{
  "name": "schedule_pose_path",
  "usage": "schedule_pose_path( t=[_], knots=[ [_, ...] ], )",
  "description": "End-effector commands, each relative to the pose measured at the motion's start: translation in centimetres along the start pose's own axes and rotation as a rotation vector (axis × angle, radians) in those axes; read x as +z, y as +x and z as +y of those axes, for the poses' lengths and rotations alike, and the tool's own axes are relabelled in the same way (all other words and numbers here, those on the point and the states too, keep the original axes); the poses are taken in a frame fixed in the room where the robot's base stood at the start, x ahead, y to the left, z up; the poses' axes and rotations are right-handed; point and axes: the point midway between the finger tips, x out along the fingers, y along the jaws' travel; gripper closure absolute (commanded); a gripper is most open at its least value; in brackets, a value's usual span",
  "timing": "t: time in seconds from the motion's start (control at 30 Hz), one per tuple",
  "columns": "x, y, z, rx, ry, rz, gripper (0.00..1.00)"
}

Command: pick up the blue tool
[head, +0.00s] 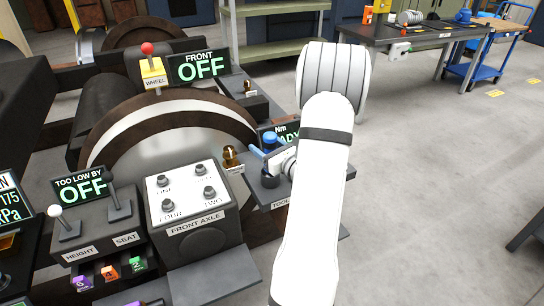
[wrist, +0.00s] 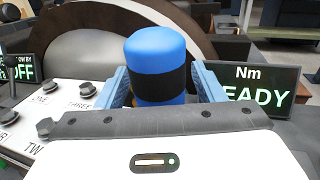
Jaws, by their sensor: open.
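The blue tool (wrist: 156,52) is an upright cylinder with a blue top, a black band and a blue lower part. In the wrist view it stands between the two blue fingers of my gripper (wrist: 163,88), which are open on either side of it. A gap to each finger is hard to judge. My white arm hides part of the shelf and most of the gripper there.
A screen reading Nm READY (wrist: 255,88) stands close to the right of the tool. The FRONT AXLE box (head: 190,200) with knobs and a brass-coloured knob (head: 230,156) are to the left. A large wheel (head: 165,125) is behind. Open floor (head: 430,180) lies to the right.

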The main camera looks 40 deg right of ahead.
Motion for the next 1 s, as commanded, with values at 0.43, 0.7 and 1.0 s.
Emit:
schedule_pose_path(
  t=[0.43, 0.7, 1.0],
  knots=[
    [0.0, -0.08, -0.06, -0.001, 0.0, 0.0, 0.67],
    [0.0, -0.1, -0.09, -0.001, 0.0, 0.0, 0.89],
    [0.56, -0.1, -0.15, -0.002, -0.003, -0.002, 0.91]
  ],
)
